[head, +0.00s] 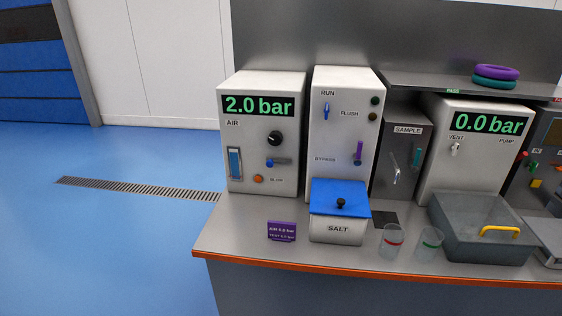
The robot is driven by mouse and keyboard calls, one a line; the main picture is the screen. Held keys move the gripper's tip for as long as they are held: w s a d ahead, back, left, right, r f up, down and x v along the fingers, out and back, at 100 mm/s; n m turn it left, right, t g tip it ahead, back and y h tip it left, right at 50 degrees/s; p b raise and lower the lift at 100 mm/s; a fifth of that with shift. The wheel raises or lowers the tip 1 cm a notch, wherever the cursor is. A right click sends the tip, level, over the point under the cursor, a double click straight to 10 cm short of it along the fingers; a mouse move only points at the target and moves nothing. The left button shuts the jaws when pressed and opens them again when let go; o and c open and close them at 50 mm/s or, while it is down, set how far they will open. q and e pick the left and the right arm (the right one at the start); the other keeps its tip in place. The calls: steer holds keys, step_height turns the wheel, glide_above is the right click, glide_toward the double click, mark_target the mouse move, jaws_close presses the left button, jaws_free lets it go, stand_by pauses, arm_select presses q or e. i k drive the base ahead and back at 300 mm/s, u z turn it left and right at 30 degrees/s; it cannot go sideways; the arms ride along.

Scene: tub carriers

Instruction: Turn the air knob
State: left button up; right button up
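The black round air knob (275,139) is on the front of a white box, the air unit (262,179). A white mark shows on the knob. Above it, the green display (259,105) reads 2.0 bar, with the label AIR below it at the left. A blue lever (271,163), an orange button (258,179) and a blue gauge window (235,163) are on the same face. Neither of my grippers is in the head view.
A purple sign (282,231) and a salt tub (338,229) with a blue lid stand on the counter (236,240) before the units. Two clear cups (391,241) and a grey bin (486,241) are to the right. Blue floor is free at left.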

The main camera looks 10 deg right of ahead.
mark_target(275, 139)
steer(key=z, duration=0.35)
steer(key=k, duration=0.25)
steer(key=u, duration=1.6)
steer(key=i, duration=0.8)
steer(key=z, duration=0.5)
steer(key=i, duration=0.85)
steer(key=z, duration=0.9)
